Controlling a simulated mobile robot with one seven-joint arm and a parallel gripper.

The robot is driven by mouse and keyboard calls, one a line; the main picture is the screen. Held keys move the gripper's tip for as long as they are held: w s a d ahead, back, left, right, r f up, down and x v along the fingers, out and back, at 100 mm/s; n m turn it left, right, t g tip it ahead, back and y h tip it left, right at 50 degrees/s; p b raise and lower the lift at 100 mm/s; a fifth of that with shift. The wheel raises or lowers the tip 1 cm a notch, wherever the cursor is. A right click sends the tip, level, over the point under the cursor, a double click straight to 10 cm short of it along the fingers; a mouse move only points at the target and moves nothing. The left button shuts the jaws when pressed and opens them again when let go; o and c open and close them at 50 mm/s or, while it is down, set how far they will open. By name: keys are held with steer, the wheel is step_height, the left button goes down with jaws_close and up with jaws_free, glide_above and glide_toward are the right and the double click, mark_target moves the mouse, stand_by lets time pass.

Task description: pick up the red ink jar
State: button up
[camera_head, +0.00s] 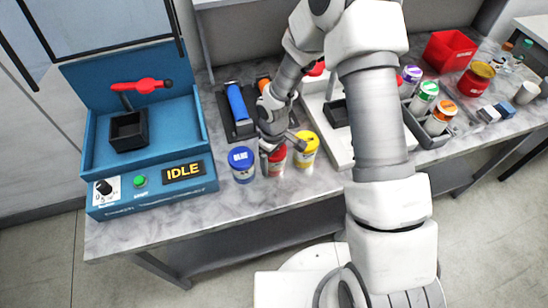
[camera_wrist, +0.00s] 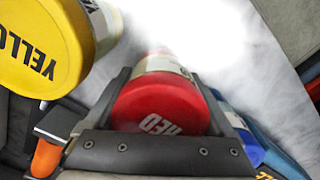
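The red ink jar (camera_head: 274,161) stands on the bench between the blue jar (camera_head: 242,164) and the yellow jar (camera_head: 306,150). My gripper (camera_head: 272,142) is right over it and hides part of its top. In the wrist view the jar's red lid (camera_wrist: 162,105) lies between the two fingers of my gripper (camera_wrist: 162,85), one on each side. Hardly any gap shows, but I cannot tell whether the fingers press on it. The yellow jar (camera_wrist: 45,50) is close by on the left there, and the blue jar (camera_wrist: 243,135) is partly hidden on the right.
A dark tray (camera_head: 228,122) with a blue item lies behind the jars. The blue label machine (camera_head: 150,190) with an IDLE display stands at the left. A rack of jars (camera_head: 432,140) and a red bin (camera_head: 447,50) are at the right. Bare bench shows in front of the jars.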

steer(key=c, duration=1.2)
steer(key=shift+r, duration=0.15)
steer(key=shift+w+r, duration=0.1)
steer(key=shift+r, duration=0.4)
steer(key=r, duration=0.2)
steer(key=r+b, duration=0.1)
steer(key=shift+s+d+r, duration=0.15)
steer(key=shift+s, duration=0.15)
steer(key=s+d+r, duration=0.5)
steer(key=s+r, duration=0.2)
steer(key=s, duration=0.3)
steer(key=w+d+r+m, duration=0.2)
steer(key=w+d+m, duration=0.1)
steer(key=w+m, duration=0.2)
steer(key=w+d+r+m+b, duration=0.1)
steer(key=w+d+m, duration=0.3)
steer(key=w, duration=0.6)
steer(key=shift+w+d+r+m, duration=0.2)
steer(key=shift+r+m, duration=0.25)
steer(key=shift+m, duration=0.05)
